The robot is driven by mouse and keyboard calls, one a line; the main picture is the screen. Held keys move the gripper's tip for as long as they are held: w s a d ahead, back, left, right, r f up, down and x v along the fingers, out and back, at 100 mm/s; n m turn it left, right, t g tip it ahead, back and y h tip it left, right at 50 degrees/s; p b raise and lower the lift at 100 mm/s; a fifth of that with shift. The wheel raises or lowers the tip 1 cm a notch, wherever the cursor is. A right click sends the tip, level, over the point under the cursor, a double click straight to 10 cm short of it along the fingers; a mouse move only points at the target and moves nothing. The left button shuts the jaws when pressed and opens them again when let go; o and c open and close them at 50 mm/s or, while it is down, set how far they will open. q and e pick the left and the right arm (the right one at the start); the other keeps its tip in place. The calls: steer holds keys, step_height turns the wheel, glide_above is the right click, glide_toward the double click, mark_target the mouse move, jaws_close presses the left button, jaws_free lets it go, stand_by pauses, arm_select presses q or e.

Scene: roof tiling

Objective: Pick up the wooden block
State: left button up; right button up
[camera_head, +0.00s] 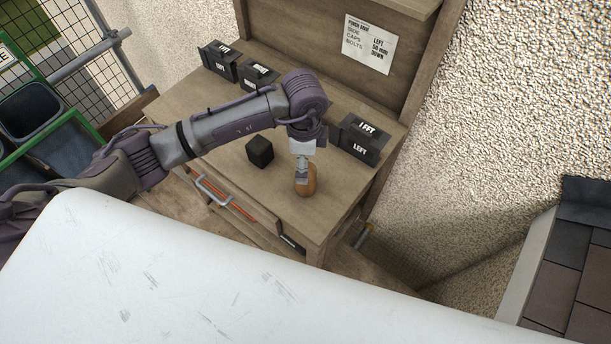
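A small rounded brown wooden piece (311,181), which looks like the wooden block, is on the workbench near its front right corner. My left arm reaches in from the left, and its gripper (302,178) points down right at this piece. The fingertips overlap it in the picture. They are too small to tell whether they are closed on it or only beside it. A small black cube (260,151) sits on the bench to the left of the gripper. My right gripper is not in view.
Black boxes with white labels stand at the back left (221,60) and at the right (360,139) of the bench (205,122). A notice (369,45) hangs on the backboard. A front drawer (232,201) with a metal handle appears partly open. Dark tiles (578,255) lie far right.

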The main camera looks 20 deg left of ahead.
arm_select(q)
steer(key=f, duration=0.1)
steer(key=f+p, duration=0.1)
steer(key=f, duration=0.1)
steer(key=f+p, duration=0.1)
steer(key=shift+s+d+f, duration=0.1)
steer(key=shift+s+f, duration=0.15)
steer(key=shift+f, duration=0.65)
steer(key=shift+w, duration=0.1)
steer(key=c, duration=1.4)
steer(key=shift+o, duration=0.2)
steer(key=shift+r, duration=0.2)
steer(key=shift+r, duration=0.2)
steer(key=r+b, duration=0.2)
steer(key=r, duration=0.1)
steer(key=shift+w+d+r, duration=0.15)
steer(key=shift+d+r, duration=0.15)
steer(key=shift+d, duration=0.05)
steer(key=w+d+r+b, duration=0.3)
steer(key=d+r, duration=0.3)
steer(key=d, duration=0.4)
steer(key=shift+w+r+b, duration=0.35)
steer(key=shift+w+r, duration=0.05)
steer(key=shift+w, duration=0.3)
